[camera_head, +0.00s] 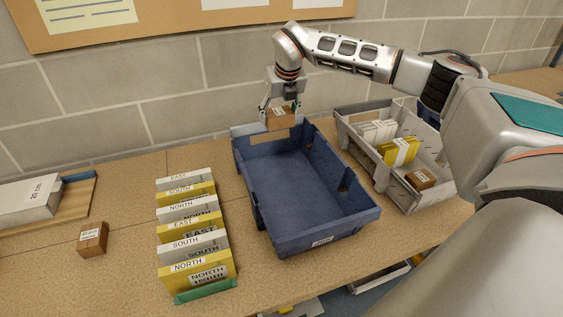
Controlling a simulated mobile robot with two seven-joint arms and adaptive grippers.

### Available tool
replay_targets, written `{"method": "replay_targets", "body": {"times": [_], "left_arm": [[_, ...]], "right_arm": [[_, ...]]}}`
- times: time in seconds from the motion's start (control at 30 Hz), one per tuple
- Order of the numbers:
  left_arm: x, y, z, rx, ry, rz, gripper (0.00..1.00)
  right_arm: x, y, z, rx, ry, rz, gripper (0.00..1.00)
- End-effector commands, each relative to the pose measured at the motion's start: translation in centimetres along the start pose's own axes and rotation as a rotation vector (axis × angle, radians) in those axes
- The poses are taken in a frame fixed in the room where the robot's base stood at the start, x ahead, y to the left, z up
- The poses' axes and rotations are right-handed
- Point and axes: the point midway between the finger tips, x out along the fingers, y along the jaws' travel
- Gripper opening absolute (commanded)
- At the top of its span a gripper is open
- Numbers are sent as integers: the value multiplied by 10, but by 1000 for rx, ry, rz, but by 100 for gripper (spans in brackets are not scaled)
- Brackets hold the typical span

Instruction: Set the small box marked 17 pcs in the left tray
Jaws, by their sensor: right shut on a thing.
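My right gripper (280,108) is shut on a small brown box (280,119) with a white label too small to read. It holds the box at the far end of the blue tray (288,241), by its far wall; I cannot tell how high above the tray it is. The blue tray is the left of two trays, and its visible floor is empty. Another small brown box (92,239) stands on the table at the left, and a third (420,179) is in the grey tray. I cannot read which one is marked 17 pcs. My left gripper is not in view.
The grey tray (380,181) at right also holds white and yellow packs (398,151). A row of yellow and white cartons marked NORTH, SOUTH and EAST (195,243) stands left of the blue tray. A white box marked 20 cm (30,200) lies on a board at far left.

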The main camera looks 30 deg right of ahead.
Motion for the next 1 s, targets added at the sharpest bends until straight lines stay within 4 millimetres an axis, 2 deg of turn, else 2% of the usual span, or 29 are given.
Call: {"method": "replay_targets", "body": {"times": [0.1, 0.43, 0.6, 0.77, 1.0], "left_arm": [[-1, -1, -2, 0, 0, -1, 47], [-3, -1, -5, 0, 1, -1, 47], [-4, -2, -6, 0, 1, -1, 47], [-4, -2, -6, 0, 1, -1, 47], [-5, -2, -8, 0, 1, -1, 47]], "right_arm": [[28, 0, -13, -2, 5, -1, 36], [99, 0, -43, -2, 4, 0, 36], [119, 0, -50, 0, 2, 0, 36], [126, 0, -53, -1, 1, 1, 36], [156, 0, -66, -1, 3, 0, 36]]}}
